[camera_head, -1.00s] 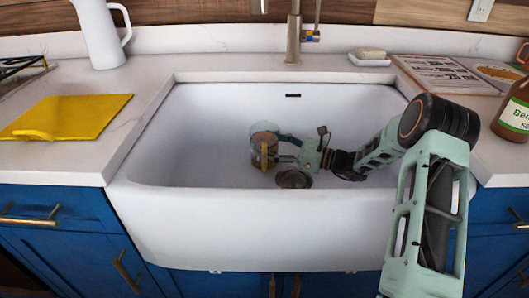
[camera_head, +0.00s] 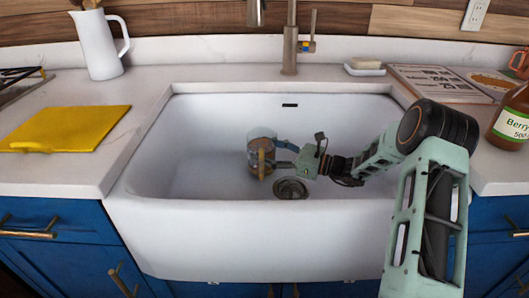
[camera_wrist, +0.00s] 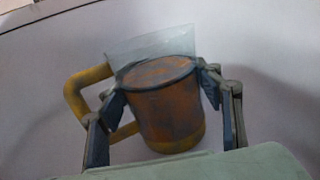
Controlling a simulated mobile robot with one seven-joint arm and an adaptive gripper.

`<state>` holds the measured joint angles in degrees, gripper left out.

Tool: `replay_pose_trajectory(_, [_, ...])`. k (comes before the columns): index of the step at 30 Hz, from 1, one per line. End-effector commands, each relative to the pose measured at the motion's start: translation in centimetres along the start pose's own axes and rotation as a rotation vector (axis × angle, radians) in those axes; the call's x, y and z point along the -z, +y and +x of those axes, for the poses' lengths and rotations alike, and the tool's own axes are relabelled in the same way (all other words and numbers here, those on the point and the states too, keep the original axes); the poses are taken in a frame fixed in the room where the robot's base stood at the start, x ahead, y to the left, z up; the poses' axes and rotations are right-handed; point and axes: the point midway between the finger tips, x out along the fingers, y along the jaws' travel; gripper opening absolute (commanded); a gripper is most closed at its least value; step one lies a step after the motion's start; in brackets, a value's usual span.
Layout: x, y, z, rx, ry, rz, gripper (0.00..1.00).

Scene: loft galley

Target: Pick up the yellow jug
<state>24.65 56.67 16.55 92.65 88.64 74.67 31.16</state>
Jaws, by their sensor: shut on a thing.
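The yellow jug (camera_head: 256,160) is inside the white sink, left of and behind the drain. In the wrist view the jug (camera_wrist: 165,118) has a brown-orange body, a yellow lower band and a yellow loop handle on its left. It looks slightly tilted there. My gripper (camera_head: 272,153) reaches in from the right. In the wrist view its fingers stand on either side of the jug's upper body, shut on it; the left finger passes between body and handle. A translucent panel shows behind the jug's rim. I cannot tell how far the jug is from the sink floor.
The white sink (camera_head: 210,215) has a raised front wall, and a drain (camera_head: 290,188) beside the jug. A faucet (camera_head: 290,45) stands behind. A yellow board (camera_head: 75,125) and a white pitcher (camera_head: 99,48) are left; a soap dish (camera_head: 364,71) and a brown bottle (camera_head: 512,122) are right.

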Motion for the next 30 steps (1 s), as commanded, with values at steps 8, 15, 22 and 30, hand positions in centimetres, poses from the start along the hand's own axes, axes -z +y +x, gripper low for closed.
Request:
replay_pose_trajectory(8, [-3.0, 0.4, -0.5, 0.001, -0.004, -0.003, 0.14])
replay_pose_trajectory(15, [-5.3, 1.6, -2.0, 0.001, -0.004, -0.001, 0.14])
replay_pose_trajectory(22, [-7.5, 2.9, -3.5, 0.0, -0.004, -0.002, 0.14])
replay_pose_trajectory(30, [-9.1, 4.7, -5.7, 0.002, -0.003, -0.001, 0.14])
